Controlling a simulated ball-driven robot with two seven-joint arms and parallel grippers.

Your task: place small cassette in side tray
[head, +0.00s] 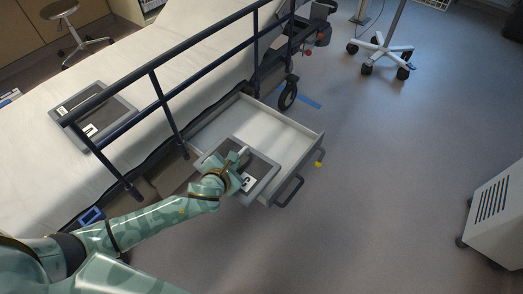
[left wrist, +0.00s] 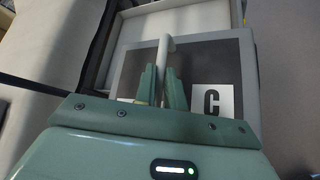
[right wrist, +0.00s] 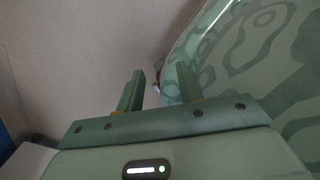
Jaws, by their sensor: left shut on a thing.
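The small cassette (head: 263,172) is a flat dark panel with a light grey frame, a bar handle and a white label with a "C" (left wrist: 212,100). My left gripper (head: 237,163) is shut on its handle; the fingers and handle also show in the left wrist view (left wrist: 162,75). The side tray (head: 232,125) is a white open drawer pulled out beside the stretcher. The cassette overlaps its near part; I cannot tell whether it touches the tray. My right gripper (right wrist: 161,72) is open and empty in the right wrist view, and outside the head view.
Another, larger-looking framed cassette (head: 120,107) lies on the white stretcher bed (head: 165,50) behind the dark side rail (head: 165,103). The drawer has a dark handle (head: 290,190) at its front. A wheeled stand (head: 381,50) and a white cabinet (head: 495,210) are farther right. Floor between is clear.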

